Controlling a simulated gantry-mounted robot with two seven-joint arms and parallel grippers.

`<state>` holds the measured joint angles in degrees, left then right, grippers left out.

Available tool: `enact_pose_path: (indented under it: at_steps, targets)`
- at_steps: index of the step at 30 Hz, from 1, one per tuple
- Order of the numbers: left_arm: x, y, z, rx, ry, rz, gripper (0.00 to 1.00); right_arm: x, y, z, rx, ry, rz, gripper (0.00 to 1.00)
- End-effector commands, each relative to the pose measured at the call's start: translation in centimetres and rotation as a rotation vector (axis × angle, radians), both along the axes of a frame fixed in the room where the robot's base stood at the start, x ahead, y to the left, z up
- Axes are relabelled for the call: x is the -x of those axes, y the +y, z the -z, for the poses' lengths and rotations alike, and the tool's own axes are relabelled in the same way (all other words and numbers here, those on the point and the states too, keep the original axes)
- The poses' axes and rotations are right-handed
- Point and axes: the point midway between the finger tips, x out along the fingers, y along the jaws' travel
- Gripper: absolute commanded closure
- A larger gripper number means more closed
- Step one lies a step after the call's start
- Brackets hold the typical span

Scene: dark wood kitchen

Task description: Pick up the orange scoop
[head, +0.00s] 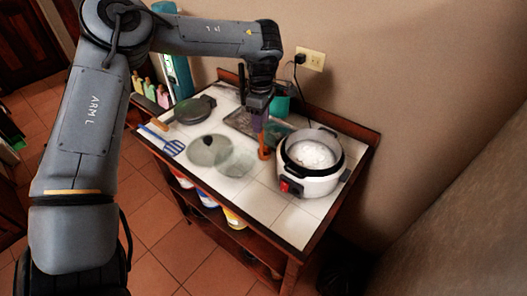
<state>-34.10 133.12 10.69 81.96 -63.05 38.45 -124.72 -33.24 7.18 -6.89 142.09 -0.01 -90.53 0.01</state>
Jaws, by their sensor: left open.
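The orange scoop (264,153) is on the white-tiled top of a wooden cart, just left of the rice cooker. It is small in the head view, and its upper part is partly hidden by my left gripper. My left gripper (258,120) points down right above the scoop, with its fingers open. I cannot tell whether the fingers touch the scoop. My right gripper is not in view.
A white rice cooker (310,182) with its lid off stands right of the scoop. A teal cup (281,106) and a dark tray (238,122) are behind. A glass lid (209,150), blue spatula (174,147) and dark pan (195,110) lie left. The cart's front tiles are clear.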

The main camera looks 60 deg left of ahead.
Motion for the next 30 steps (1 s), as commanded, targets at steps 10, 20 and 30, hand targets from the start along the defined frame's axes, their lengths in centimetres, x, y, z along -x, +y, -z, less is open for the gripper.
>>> enact_pose_path:
  at_steps: [10,20,30]
  targets:
    - [0.0,0.1,2.6,0.001,0.001,-0.001,0.53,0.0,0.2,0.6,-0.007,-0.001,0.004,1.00]
    - [-0.2,0.5,6.4,0.001,0.000,-0.002,0.53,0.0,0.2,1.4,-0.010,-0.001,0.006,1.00]
    - [-0.2,0.5,6.8,0.000,0.000,-0.001,0.53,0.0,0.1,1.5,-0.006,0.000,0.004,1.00]
